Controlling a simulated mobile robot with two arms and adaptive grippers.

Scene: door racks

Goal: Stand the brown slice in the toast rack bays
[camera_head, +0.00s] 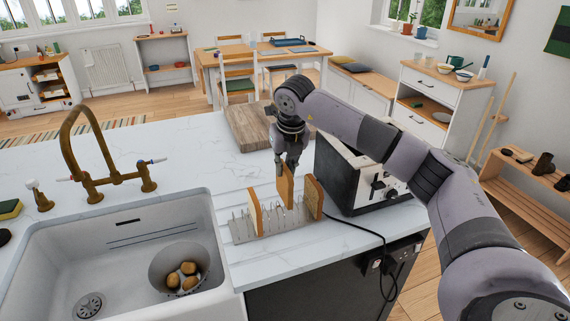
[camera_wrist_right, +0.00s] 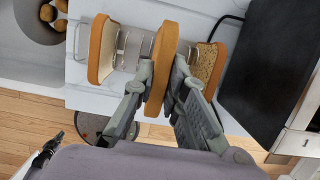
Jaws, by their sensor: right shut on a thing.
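My right gripper (camera_head: 290,164) is shut on a brown slice (camera_head: 286,188), fingers on both its sides. The slice is upright over the middle of the wire toast rack (camera_head: 272,226); I cannot tell whether its lower edge is between the wires. The wrist view shows its brown crust edge-on (camera_wrist_right: 161,65) between the fingertips (camera_wrist_right: 160,82). One slice (camera_head: 255,211) stands in the rack's left end, with a pale face in the wrist view (camera_wrist_right: 104,50). Another slice (camera_head: 313,197), brown and speckled in the wrist view (camera_wrist_right: 209,66), stands at the right end.
A black and steel toaster (camera_head: 345,170) stands close right of the rack, its cord on the counter. A wooden board (camera_head: 248,127) lies behind. The sink (camera_head: 110,250), with a bowl of potatoes (camera_head: 180,270), is on the left.

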